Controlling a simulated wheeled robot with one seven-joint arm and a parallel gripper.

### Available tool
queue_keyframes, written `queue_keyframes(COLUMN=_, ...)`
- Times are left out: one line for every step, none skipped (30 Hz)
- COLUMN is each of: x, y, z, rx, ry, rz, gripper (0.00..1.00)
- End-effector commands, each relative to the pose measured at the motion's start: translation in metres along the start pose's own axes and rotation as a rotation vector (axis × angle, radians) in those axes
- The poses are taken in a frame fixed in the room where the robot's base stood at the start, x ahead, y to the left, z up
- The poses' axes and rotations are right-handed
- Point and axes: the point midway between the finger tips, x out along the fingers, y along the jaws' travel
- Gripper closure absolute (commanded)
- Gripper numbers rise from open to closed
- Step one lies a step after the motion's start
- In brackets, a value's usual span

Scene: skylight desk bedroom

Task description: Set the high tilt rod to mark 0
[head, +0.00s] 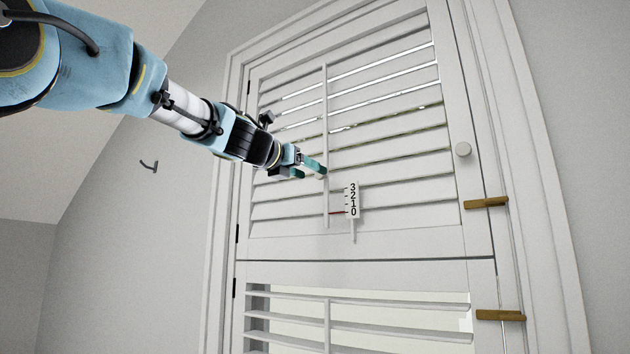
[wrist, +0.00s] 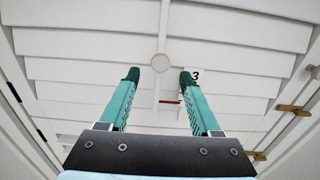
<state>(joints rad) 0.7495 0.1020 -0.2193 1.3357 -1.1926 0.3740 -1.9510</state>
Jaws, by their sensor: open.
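The high tilt rod (head: 325,110) is a thin white vertical bar on the upper shutter's louvres. A red pointer (head: 337,212) low on the rod looks about level with the 0 on the white scale (head: 352,200), marked 3 to 0 from top down. My gripper (head: 310,171) is open at the rod. In the wrist view its teal fingers (wrist: 158,77) stand apart on either side of the rod. The right finger hides most of the scale; contact cannot be told.
The upper louvres (head: 385,130) are partly open, with light showing through slits. A lower shutter (head: 400,322) has its own rod (head: 327,325). Brass catches (head: 486,202) and a round knob (head: 463,149) stick out at the right frame. A small dark hook (head: 150,166) is on the left wall.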

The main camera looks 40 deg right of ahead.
Motion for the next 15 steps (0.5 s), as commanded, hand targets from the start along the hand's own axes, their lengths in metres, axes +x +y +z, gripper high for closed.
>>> queue_keyframes(x=-0.013, y=0.001, z=-0.004, rx=0.002, ry=-0.001, rz=0.003, gripper=0.36)
queue_keyframes(x=-0.019, y=0.000, z=-0.003, rx=0.002, ry=-0.002, rz=0.002, gripper=0.36)
queue_keyframes(x=-0.026, y=0.000, z=-0.003, rx=0.002, ry=-0.001, rz=0.002, gripper=0.36)
queue_keyframes(x=-0.032, y=0.000, z=-0.003, rx=0.002, ry=-0.001, rz=0.002, gripper=0.36)
queue_keyframes(x=-0.037, y=0.000, z=-0.003, rx=0.002, ry=-0.001, rz=0.002, gripper=0.36)
queue_keyframes(x=-0.044, y=0.001, z=-0.003, rx=0.002, ry=-0.001, rz=0.003, gripper=0.36)
queue_keyframes(x=-0.048, y=0.001, z=-0.003, rx=0.001, ry=0.000, rz=0.002, gripper=0.36)
queue_keyframes(x=-0.052, y=0.000, z=-0.003, rx=0.001, ry=0.000, rz=0.001, gripper=0.36)
queue_keyframes(x=-0.057, y=0.000, z=-0.002, rx=0.001, ry=0.000, rz=0.001, gripper=0.36)
queue_keyframes(x=-0.060, y=0.000, z=-0.002, rx=0.001, ry=0.000, rz=0.001, gripper=0.36)
queue_keyframes(x=-0.062, y=0.000, z=-0.002, rx=0.001, ry=0.001, rz=0.000, gripper=0.36)
queue_keyframes(x=-0.065, y=0.000, z=-0.002, rx=0.000, ry=0.001, rz=0.000, gripper=0.36)
queue_keyframes(x=-0.066, y=0.000, z=-0.002, rx=0.000, ry=0.001, rz=-0.001, gripper=0.36)
queue_keyframes(x=-0.067, y=0.000, z=-0.002, rx=0.000, ry=0.001, rz=-0.001, gripper=0.36)
queue_keyframes(x=-0.068, y=0.000, z=-0.002, rx=0.000, ry=0.001, rz=-0.001, gripper=0.36)
